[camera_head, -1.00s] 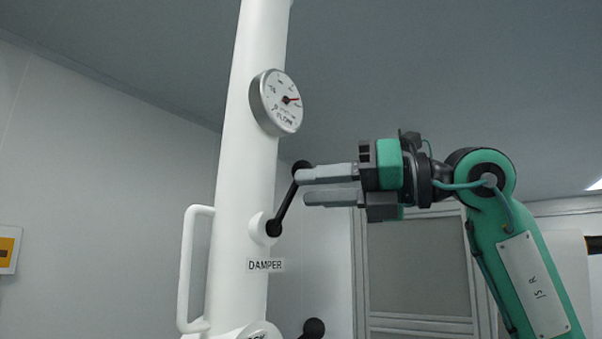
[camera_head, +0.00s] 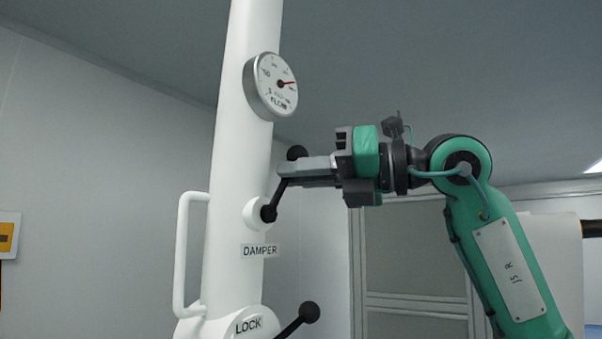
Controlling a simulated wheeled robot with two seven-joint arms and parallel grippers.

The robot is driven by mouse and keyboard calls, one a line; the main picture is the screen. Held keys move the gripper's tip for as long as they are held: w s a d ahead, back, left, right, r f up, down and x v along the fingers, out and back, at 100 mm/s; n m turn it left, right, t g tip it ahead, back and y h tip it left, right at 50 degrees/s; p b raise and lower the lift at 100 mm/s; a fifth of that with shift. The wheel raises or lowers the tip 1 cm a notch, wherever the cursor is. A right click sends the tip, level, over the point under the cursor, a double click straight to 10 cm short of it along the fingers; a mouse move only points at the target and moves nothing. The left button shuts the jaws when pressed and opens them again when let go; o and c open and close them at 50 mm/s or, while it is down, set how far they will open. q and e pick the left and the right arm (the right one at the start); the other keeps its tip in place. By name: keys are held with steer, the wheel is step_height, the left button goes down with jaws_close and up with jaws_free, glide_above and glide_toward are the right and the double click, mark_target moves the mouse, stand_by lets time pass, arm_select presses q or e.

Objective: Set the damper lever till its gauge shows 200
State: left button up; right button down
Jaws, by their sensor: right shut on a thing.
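The damper lever (camera_head: 272,201) is a black rod on a white boss, above the DAMPER label (camera_head: 260,251). It tilts up and to the right, and its black ball knob (camera_head: 297,153) shows just above my gripper's fingers. My right gripper (camera_head: 284,173) is shut on the lever just below the knob; the fingers hide part of the rod. My left gripper is not in view.
The white column (camera_head: 235,160) carries a side handle (camera_head: 181,255) at left. A second black-knobbed lever (camera_head: 309,312) sits below, beside the LOCK label (camera_head: 248,325). A grey panelled cabinet (camera_head: 415,250) stands behind my right arm.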

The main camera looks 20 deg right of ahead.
steer(key=shift+s+a+r+n, duration=0.1)
steer(key=shift+a+n, duration=0.1)
steer(key=shift+n, duration=0.2)
steer(key=c, duration=1.5)
jaws_free()
steer(key=b+v, duration=0.5)
steer(key=v, duration=0.8)
steer(key=shift+s+d+r, duration=0.15)
steer(key=shift+d+r, duration=0.05)
steer(key=shift+d, duration=0.15)
